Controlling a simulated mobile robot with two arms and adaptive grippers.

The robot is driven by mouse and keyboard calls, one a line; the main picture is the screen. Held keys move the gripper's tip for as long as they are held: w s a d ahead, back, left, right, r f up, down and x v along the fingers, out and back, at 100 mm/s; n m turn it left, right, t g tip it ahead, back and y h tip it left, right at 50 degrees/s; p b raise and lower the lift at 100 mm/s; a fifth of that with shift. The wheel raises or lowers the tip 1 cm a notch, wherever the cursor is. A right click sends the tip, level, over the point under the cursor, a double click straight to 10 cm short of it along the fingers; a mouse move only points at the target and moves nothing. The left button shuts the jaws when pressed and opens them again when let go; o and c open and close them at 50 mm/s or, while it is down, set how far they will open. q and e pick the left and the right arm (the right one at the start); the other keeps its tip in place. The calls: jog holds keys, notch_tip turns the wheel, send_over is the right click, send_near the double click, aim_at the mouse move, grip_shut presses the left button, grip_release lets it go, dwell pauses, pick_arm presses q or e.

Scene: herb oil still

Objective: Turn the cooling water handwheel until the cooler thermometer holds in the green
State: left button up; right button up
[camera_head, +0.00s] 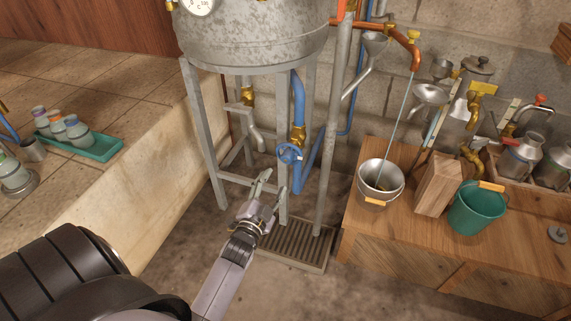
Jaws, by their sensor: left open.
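The blue handwheel (290,153) sits on the blue water pipe (298,97) under the grey metal vessel (250,38), between its legs. My left gripper (264,176) is open and empty. In the picture its fingertips are just below and left of the handwheel, with a gap between them. A round white dial (201,6) on the vessel is cut by the top edge, and I cannot read its needle or any green band. I cannot tell whether it is the cooler thermometer. My right gripper is not in view.
Metal legs (207,140) flank the handwheel. A drain grate (295,246) lies on the floor. On the wooden bench (400,240) stand a metal bucket (374,190), a wooden block (437,183) and a green bucket (478,212). A tiled ledge (90,75) is at left.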

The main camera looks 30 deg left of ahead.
aim_at(285, 161)
pick_arm(q)
jog(key=b+x, duration=0.1)
jog(key=x, duration=0.8)
jog(key=shift+w+f, duration=0.1)
jog(key=shift+w, duration=0.2)
jog(key=shift+w+a, duration=0.1)
jog(key=shift+w, duration=0.3)
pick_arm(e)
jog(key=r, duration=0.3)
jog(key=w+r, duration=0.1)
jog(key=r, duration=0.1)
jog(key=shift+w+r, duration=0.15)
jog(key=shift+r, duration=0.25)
pick_arm(q)
jog(key=c, duration=1.2)
jog(key=shift+o, duration=0.2)
